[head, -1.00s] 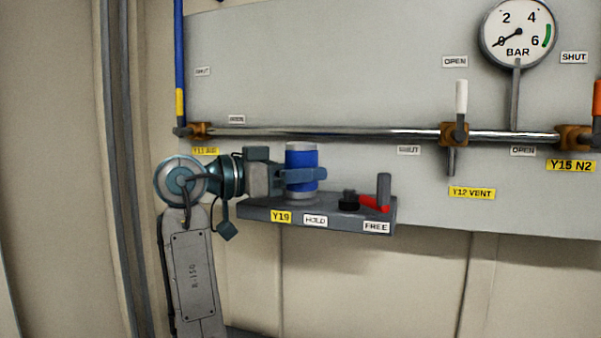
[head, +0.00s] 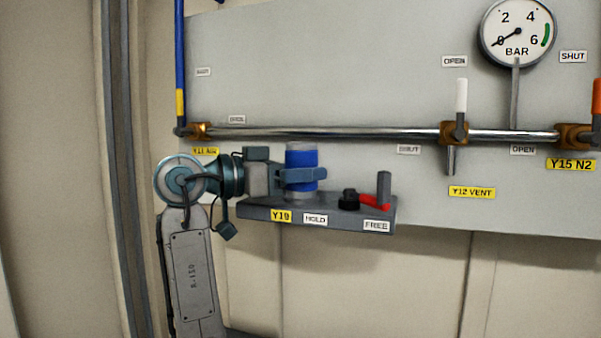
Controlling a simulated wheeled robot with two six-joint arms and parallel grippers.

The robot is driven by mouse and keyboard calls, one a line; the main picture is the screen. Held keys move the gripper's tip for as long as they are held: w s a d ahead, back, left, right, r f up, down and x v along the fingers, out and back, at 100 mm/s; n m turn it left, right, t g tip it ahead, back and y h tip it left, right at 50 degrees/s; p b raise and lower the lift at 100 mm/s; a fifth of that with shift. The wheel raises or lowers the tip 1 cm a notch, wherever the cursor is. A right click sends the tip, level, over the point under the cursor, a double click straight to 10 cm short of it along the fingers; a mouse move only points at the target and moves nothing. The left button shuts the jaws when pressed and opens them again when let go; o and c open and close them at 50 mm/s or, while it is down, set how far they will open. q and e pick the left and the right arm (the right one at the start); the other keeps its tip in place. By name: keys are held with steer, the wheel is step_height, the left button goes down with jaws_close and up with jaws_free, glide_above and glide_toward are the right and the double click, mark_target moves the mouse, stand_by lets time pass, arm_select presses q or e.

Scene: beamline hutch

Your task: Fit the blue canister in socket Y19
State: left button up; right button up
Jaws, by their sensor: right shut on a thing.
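The blue canister (head: 301,159) has grey ends and stands upright at the left part of the grey socket block labelled Y19 (head: 260,213). My right gripper (head: 303,176) comes in from the left and is shut around the canister's lower half. The canister's bottom end meets the top of the block; the socket opening is hidden, so I cannot tell how deep it sits. A red lever (head: 374,201) with a black pivot lies on the block's right side, near the FREE label (head: 376,225). The HOLD label (head: 315,219) is nearer the canister. My left gripper is out of view.
A horizontal steel pipe (head: 340,134) runs behind and above the block. The Y12 VENT valve has a white handle (head: 461,95). A pressure gauge (head: 517,33) reads near 0. A blue upright handle (head: 180,60) is at left. Below the block is clear wall.

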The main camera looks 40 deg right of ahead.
stand_by(0.3)
steer(key=o, duration=1.2)
steer(key=shift+a, duration=0.1)
steer(key=shift+w+a+f+b, duration=0.2)
steer(key=shift+a+f+b, duration=0.05)
steer(key=shift+a+b, duration=0.3)
steer(key=b+v, duration=0.4)
steer(key=v, duration=0.5)
steer(key=shift+a+r, duration=0.25)
